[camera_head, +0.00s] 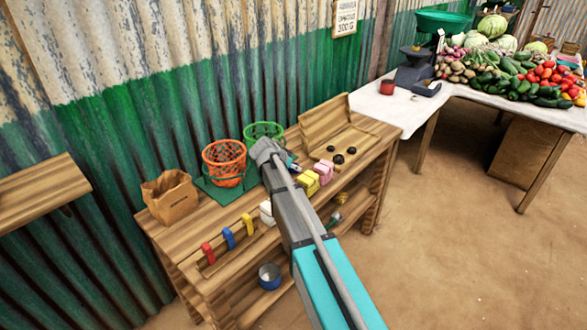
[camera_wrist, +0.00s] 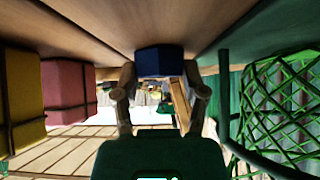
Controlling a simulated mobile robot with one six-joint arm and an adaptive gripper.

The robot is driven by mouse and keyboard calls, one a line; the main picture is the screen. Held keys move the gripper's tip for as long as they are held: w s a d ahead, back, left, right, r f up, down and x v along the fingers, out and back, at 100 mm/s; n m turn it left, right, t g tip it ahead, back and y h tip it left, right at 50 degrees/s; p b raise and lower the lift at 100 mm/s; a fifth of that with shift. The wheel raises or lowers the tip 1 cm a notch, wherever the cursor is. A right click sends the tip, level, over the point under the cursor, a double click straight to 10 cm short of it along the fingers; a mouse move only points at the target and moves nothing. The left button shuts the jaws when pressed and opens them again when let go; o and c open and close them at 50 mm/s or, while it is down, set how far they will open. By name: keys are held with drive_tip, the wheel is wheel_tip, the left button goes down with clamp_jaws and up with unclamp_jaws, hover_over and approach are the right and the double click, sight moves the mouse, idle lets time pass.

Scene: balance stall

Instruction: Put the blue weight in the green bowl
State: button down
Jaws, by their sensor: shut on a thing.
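The blue weight (camera_wrist: 160,62) is a dark blue block between the fingertips of my gripper (camera_wrist: 160,76) in the wrist view. My gripper is shut on it. In the camera_head view my gripper (camera_head: 266,150) is over the wooden bench, just in front of the green bowl (camera_head: 264,131). The green bowl is an open mesh bowl at the back of the bench, partly hidden by my gripper. It also shows at the right in the wrist view (camera_wrist: 285,105), beside the weight. I cannot make out the weight in the camera_head view.
An orange mesh bowl (camera_head: 223,160) stands left of the green one, with a paper bag (camera_head: 170,196) further left. Yellow (camera_head: 308,182) and pink (camera_head: 321,170) blocks sit right of my arm. Dark round weights (camera_head: 338,158) lie by the wooden board (camera_head: 325,117).

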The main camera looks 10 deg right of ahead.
drive_tip(key=shift+f, duration=0.1)
drive_tip(key=shift+c, duration=0.7)
unclamp_jaws()
drive_tip(key=shift+r, duration=0.25)
drive_tip(key=shift+p+v, duration=0.85)
drive_tip(key=shift+v, duration=0.15)
drive_tip(key=p+v, duration=0.5)
drive_tip(key=v, duration=0.2)
drive_tip(key=shift+s+a+r, duration=0.2)
drive_tip(key=shift+r, duration=0.05)
drive_tip(key=shift+p+v, duration=0.9)
drive_tip(key=shift+v, duration=0.15)
drive_tip(key=shift+f, duration=0.1)
